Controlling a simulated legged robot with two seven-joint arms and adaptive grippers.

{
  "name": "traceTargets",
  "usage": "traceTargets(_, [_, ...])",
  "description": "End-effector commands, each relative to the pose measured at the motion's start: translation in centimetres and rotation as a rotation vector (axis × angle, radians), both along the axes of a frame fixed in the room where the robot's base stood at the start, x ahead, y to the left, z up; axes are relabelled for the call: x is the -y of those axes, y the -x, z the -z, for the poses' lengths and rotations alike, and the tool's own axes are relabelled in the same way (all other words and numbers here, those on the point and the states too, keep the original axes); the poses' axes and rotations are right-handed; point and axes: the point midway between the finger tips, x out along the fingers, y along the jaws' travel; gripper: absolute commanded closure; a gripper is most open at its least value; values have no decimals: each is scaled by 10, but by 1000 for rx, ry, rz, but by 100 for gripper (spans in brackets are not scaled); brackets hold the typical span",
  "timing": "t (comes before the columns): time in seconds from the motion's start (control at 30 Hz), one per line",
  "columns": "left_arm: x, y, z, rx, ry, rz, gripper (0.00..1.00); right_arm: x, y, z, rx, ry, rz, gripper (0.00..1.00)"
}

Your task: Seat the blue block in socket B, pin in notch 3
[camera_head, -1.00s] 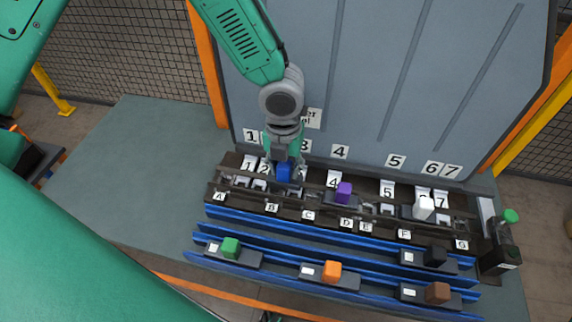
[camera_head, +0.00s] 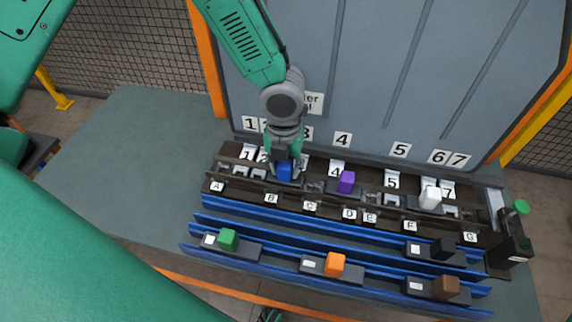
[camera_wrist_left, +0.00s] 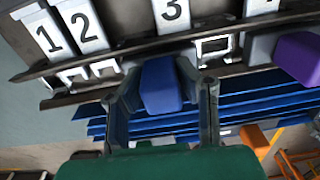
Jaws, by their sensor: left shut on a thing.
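The blue block (camera_head: 284,172) is between the fingers of my left gripper (camera_head: 284,166), which is shut on it. It is at the dark rack (camera_head: 232,186), above the label B (camera_head: 271,198). In the left wrist view the blue block (camera_wrist_left: 163,86) sits between both fingers (camera_wrist_left: 163,100), just below the number 3 plate (camera_wrist_left: 172,14). The fingers and block hide the socket under it, so I cannot tell whether it is seated or where its pin is. My right gripper is not in view.
A purple block (camera_head: 347,181) and a white block (camera_head: 430,197) stand in the rack to the right. Green (camera_head: 228,239), orange (camera_head: 334,264), black (camera_head: 443,248) and brown (camera_head: 445,287) blocks are on the front blue rails. A grey panel (camera_head: 370,70) stands behind.

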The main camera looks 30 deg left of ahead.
Motion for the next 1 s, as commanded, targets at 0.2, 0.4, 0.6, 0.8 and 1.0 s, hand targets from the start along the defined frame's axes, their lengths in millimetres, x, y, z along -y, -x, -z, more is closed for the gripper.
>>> traceTargets(0.2, [0, -1, 0, 1, 0, 0, 51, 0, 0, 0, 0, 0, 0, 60])
traceTargets(0.4, [0, 0, 0, 0, 0, 0, 48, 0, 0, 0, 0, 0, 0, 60])
traceTargets(0.6, [0, -1, -4, 1, 0, -2, 48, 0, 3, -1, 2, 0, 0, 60])
traceTargets(0.8, [-1, -2, -37, 5, 2, -2, 48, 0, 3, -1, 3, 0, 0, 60])
traceTargets(1.0, [-2, -3, -80, 5, 2, -2, 48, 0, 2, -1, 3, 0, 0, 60])
